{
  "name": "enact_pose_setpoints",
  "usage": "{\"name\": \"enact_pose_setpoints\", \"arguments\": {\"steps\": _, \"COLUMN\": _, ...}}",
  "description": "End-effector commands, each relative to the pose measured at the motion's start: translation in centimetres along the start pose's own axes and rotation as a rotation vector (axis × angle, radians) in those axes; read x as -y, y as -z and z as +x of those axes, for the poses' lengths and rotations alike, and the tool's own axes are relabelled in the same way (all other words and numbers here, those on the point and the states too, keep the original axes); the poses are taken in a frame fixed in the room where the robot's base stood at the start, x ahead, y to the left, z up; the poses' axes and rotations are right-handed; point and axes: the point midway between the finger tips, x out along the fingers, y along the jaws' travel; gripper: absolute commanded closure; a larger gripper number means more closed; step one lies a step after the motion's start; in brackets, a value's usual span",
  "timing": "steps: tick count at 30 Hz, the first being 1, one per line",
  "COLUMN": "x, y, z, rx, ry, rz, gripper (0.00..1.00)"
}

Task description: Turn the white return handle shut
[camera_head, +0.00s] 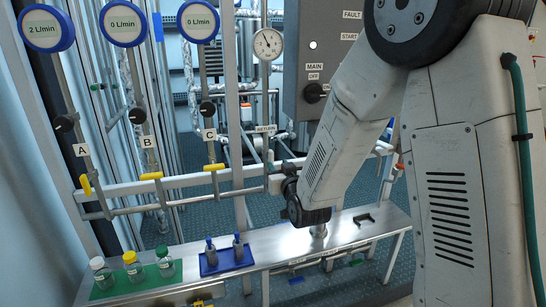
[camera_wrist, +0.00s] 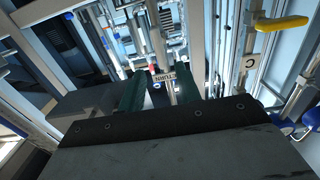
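The RETURN label (camera_head: 265,128) sits on a vertical pipe in the head view. It shows upside down in the wrist view (camera_wrist: 166,78). A pale piece (camera_head: 276,183) on this pipe, just left of my wrist, may be the white return handle; I cannot tell surely. My gripper (camera_wrist: 161,92) has its two dark green fingers apart, with the labelled pipe showing between and beyond them. No contact can be made out. In the head view my dark wrist hides most of the gripper and the pipe behind it.
Yellow handles A (camera_head: 85,185), B (camera_head: 151,176) and C (camera_head: 213,167) are on pipes to the left. Handle C also shows in the wrist view (camera_wrist: 281,23). A steel bench (camera_head: 285,250) below carries bottles on a green mat (camera_head: 135,281) and a blue tray (camera_head: 228,262).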

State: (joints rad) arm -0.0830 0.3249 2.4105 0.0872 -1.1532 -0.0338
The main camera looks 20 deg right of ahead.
Motion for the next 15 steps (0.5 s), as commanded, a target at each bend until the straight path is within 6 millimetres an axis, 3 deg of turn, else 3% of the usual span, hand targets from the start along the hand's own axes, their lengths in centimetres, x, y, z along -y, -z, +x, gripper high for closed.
{"name": "enact_pose_setpoints", "arguments": {"steps": 5, "x": 0.1, "y": 0.3, "z": 1.6, "rx": -0.015, "ry": 0.0, "rz": -0.001, "gripper": 0.66}}
{"name": "enact_pose_setpoints", "arguments": {"steps": 15, "x": -0.2, "y": 0.4, "z": 6.7, "rx": -0.014, "ry": -0.003, "rz": -0.001, "gripper": 0.66}}
